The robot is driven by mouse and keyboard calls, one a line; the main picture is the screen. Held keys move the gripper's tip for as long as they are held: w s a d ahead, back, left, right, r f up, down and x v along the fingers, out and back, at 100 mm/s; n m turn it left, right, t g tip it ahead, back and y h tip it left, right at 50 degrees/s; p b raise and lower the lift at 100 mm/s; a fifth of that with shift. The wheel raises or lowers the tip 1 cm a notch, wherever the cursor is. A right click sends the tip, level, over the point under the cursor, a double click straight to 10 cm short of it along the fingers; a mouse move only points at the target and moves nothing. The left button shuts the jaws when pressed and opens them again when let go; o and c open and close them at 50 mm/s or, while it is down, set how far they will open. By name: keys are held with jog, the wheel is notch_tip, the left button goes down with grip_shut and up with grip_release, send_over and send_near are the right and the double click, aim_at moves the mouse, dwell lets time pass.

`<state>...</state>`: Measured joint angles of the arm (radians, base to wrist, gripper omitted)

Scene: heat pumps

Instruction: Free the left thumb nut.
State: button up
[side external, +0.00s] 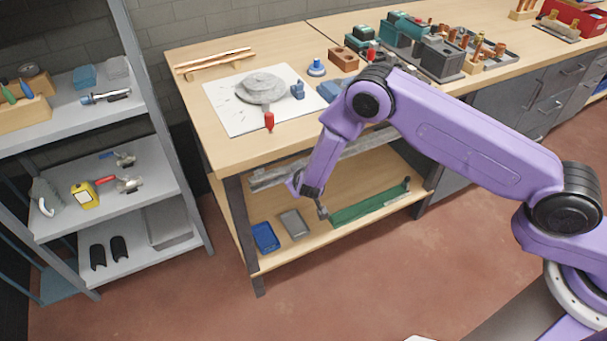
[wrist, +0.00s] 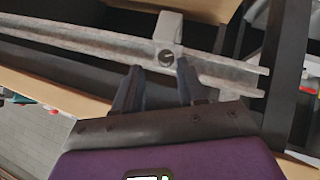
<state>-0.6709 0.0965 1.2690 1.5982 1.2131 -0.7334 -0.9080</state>
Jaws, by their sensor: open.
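In the wrist view, a small dark round knob, which looks like the thumb nut (wrist: 166,57), sits on a pale bracket (wrist: 168,27) that crosses a long grey metal rail (wrist: 85,38). My gripper (wrist: 159,67) is open. Its two dark fingertips lie to either side of the nut in the picture, with the nut slightly nearer the right finger. I cannot tell whether the fingers reach its depth or touch it. In the side view, my gripper (side external: 315,193) is below the bench top, in front of the rail (side external: 268,177). The nut cannot be made out there.
The wooden bench top (side external: 190,99) overhangs the lower shelf (side external: 283,257). On that shelf are a blue tray (side external: 265,238), a grey tray (side external: 294,224) and a long green item (side external: 370,207). A dark bench leg (side external: 241,235) stands left. A grey shelf rack (side external: 165,140) is farther left.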

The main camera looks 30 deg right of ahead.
jog(key=shift+v, duration=0.75)
jog(key=shift+s+f, duration=0.1)
jog(key=w+d+r+m+t+y, duration=0.2)
jog(key=d+r+m+t, duration=0.15)
jog(key=r, duration=0.85)
jog(key=shift+w+a+f+m+g+y, duration=0.25)
jog(key=shift+f+y, duration=0.75)
jog(key=shift+f, duration=1.6)
jog(key=shift+w+a+f+m+g+y, duration=0.1)
jog(key=shift+w+a+f+m+y, duration=0.25)
jog(key=shift+f+y, duration=1.45)
jog(key=shift+w+a+f+m+g+y, duration=0.1)
jog(key=shift+a+f+m+g+y, duration=0.2)
jog(key=shift+f, duration=3.05)
